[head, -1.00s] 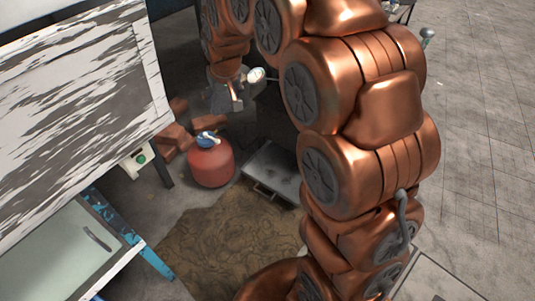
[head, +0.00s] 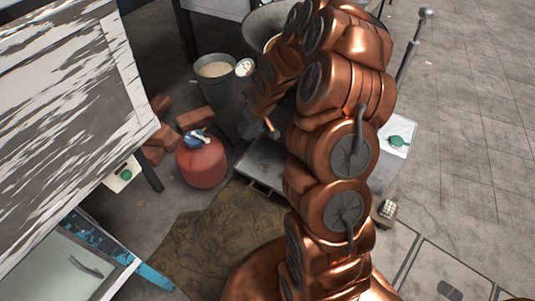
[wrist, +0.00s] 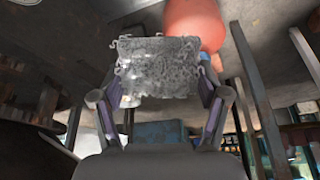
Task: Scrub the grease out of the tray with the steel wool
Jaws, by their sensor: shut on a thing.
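The steel wool (wrist: 158,70) is a grey, curly-edged block held between the fingers of my gripper (wrist: 160,88) in the wrist view. My gripper is shut on it. In the head view my gripper (head: 254,126) is a small dark shape just beyond the tray, partly hidden by my copper arm. I cannot make out the steel wool there. The tray (head: 258,163) is a grey metal one with a handle at its near side, low on the ground. My arm hides its right part. I cannot tell whether the wool touches it, nor see grease clearly.
A red gas cylinder (head: 202,163) stands just left of the tray; it also shows in the wrist view (wrist: 196,20). A bucket (head: 216,75) and bricks (head: 195,118) lie behind. A brown cloth (head: 215,235) covers the near ground. Paved floor at right is open.

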